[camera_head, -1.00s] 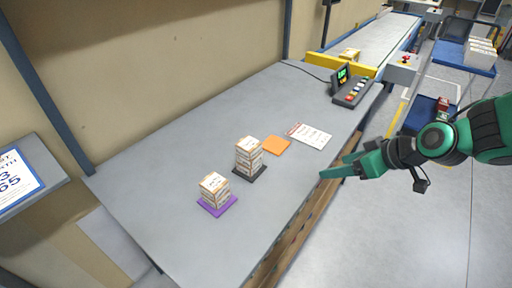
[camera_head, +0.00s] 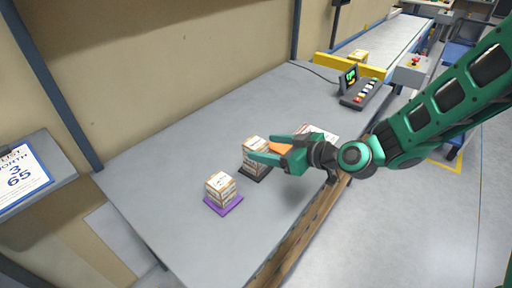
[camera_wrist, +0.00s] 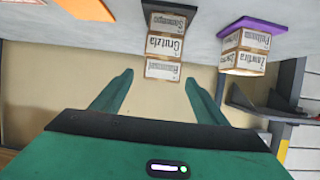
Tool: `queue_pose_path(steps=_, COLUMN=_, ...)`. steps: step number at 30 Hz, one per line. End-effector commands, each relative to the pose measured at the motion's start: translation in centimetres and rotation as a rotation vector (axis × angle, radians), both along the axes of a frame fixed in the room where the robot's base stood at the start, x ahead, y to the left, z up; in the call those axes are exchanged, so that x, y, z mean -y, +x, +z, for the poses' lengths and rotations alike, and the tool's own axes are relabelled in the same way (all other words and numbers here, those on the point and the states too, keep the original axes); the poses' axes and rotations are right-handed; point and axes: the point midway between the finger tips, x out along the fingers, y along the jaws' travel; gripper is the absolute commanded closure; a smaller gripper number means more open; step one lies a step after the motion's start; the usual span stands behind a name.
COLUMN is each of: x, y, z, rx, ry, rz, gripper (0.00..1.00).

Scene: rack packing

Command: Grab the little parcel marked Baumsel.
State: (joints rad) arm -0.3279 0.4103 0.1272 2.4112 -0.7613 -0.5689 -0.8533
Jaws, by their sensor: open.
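A stack of small white-and-brown parcels stands on a black mat (camera_head: 262,175) on the grey table. In the wrist view, which is upside down, the stack's top parcel (camera_wrist: 163,69) has a blurred label that seems to read Baumsel. A parcel labelled something like Grutzla (camera_wrist: 165,46) is directly under it, with another below that. My gripper (camera_head: 262,148) is open and empty, its fingers pointing left at the stack. In the wrist view the top parcel shows between the two fingertips; I cannot tell whether they touch it. In the head view the fingers partly hide the stack.
A second parcel stack (camera_head: 220,184) stands on a purple mat (camera_head: 226,207), close to the left. An orange mat (camera_head: 282,148) and a paper sheet (camera_head: 322,132) lie behind my gripper. A control box (camera_head: 362,92) stands further back. The table's left part is clear.

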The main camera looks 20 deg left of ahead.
Motion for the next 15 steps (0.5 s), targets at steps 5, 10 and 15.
queue_pose_path(steps=5, x=-2.0, y=0.6, z=-0.8, rx=-0.001, ry=-0.001, rz=0.004, gripper=0.33)
queue_pose_path(steps=10, x=-3.8, y=1.5, z=-1.5, rx=0.0, ry=0.0, rz=0.001, gripper=0.33)
queue_pose_path(steps=15, x=-4.3, y=1.8, z=-1.8, rx=0.001, ry=-0.001, rz=-0.001, gripper=0.33)
